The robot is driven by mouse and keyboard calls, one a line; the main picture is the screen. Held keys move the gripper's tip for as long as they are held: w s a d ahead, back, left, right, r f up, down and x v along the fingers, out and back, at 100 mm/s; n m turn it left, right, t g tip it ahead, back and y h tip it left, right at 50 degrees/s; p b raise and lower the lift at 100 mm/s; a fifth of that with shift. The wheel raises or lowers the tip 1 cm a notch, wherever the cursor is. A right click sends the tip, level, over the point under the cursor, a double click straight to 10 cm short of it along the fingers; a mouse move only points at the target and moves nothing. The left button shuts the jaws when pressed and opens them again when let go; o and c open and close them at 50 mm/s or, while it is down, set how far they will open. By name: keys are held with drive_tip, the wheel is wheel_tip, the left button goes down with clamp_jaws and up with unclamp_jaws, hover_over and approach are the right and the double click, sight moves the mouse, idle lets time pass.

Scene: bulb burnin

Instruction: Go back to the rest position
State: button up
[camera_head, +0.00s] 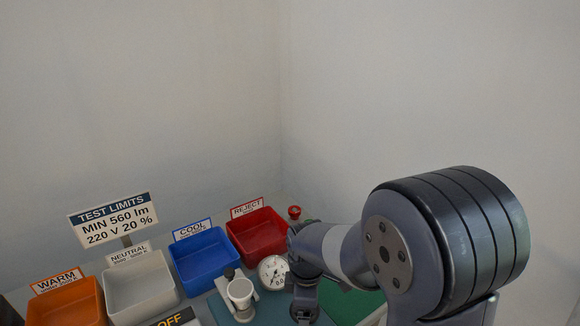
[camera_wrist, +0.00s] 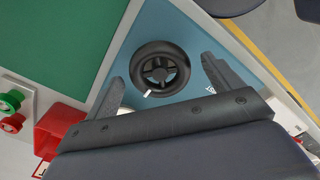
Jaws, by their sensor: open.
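My gripper (camera_wrist: 161,68) is open in the wrist view, with its two fingers apart and nothing between the jaws' pads that I can see being held. A black round knob (camera_wrist: 160,50) with spokes and a white pointer mark lies on the blue panel (camera_wrist: 190,22), in the gap between the fingers as seen from the wrist. I cannot tell how far the fingertips are above it. In the head view my arm reaches in from the lower right, and its dark wrist end is low over the bench; the jaws are not clear there.
Orange (camera_head: 68,304), grey (camera_head: 142,291), blue (camera_head: 205,259) and red (camera_head: 258,234) bins stand behind the bench area. A white dial gauge (camera_head: 273,272) and white socket fixture (camera_head: 240,292) are close left of my wrist. A green mat (camera_wrist: 60,40) lies beside the panel.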

drive_tip(key=m, duration=1.1)
drive_tip(key=shift+p, duration=0.35)
drive_tip(key=shift+m, duration=0.3)
